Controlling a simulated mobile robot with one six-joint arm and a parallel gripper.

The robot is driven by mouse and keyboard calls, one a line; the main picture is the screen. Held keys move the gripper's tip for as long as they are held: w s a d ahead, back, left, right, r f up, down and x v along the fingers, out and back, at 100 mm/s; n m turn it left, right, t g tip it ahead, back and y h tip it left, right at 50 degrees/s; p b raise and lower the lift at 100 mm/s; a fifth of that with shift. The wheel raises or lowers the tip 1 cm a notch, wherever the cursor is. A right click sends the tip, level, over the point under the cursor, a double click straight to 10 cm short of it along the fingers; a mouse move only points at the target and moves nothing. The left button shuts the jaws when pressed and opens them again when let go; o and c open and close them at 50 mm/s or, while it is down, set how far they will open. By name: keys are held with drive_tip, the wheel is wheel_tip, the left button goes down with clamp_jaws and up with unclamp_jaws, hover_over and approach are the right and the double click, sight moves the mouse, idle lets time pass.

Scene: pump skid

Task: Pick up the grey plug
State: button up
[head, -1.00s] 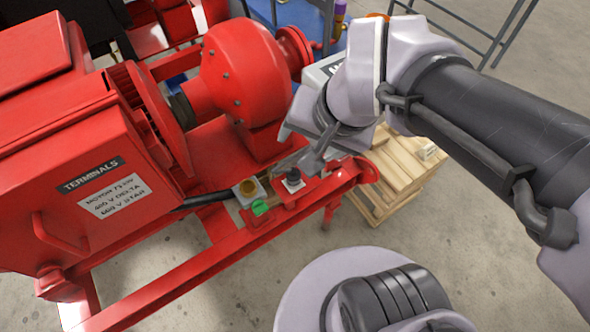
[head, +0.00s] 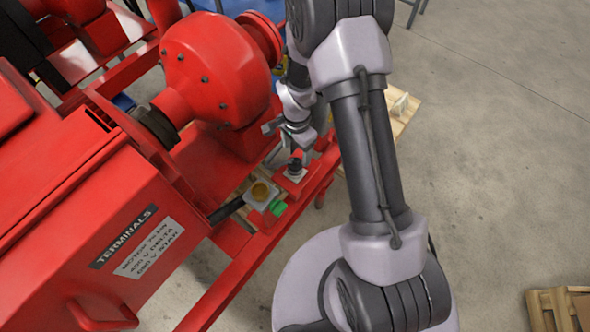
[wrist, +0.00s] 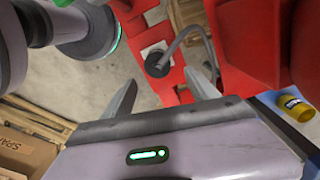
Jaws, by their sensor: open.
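The grey plug (head: 295,166) stands on a white square plate on a small red bracket at the edge of the red skid. In the wrist view the plug (wrist: 157,65) is a dark round body with a grey cable curving off to the right. My gripper (wrist: 162,80) is open and empty. Its two fingers point towards the plug, which shows just beyond and between the tips. In the head view my gripper (head: 291,140) is close above the plug, partly hidden by my arm. I cannot tell the exact gap.
A socket box (head: 261,192) with a yellow-brown face and a green part (head: 278,208) sits beside the plug. The red pump (head: 215,75) and terminal box (head: 130,235) stand left. A yellow cup (wrist: 296,107) shows in the wrist view. The floor at right is mostly clear.

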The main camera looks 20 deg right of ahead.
sight(295, 159)
drive_tip(key=f, duration=0.1)
drive_tip(key=f+b, duration=0.1)
drive_tip(key=f, duration=0.1)
drive_tip(key=f+b, duration=0.1)
drive_tip(key=f, duration=0.1)
drive_tip(key=shift+s+a+f, duration=0.15)
drive_tip(key=shift+s+a, duration=0.15)
drive_tip(key=shift+s, duration=0.05)
drive_tip(key=shift+f+b, duration=0.3)
drive_tip(key=shift+r, duration=0.15)
drive_tip(key=shift+c, duration=0.2)
clamp_jaws()
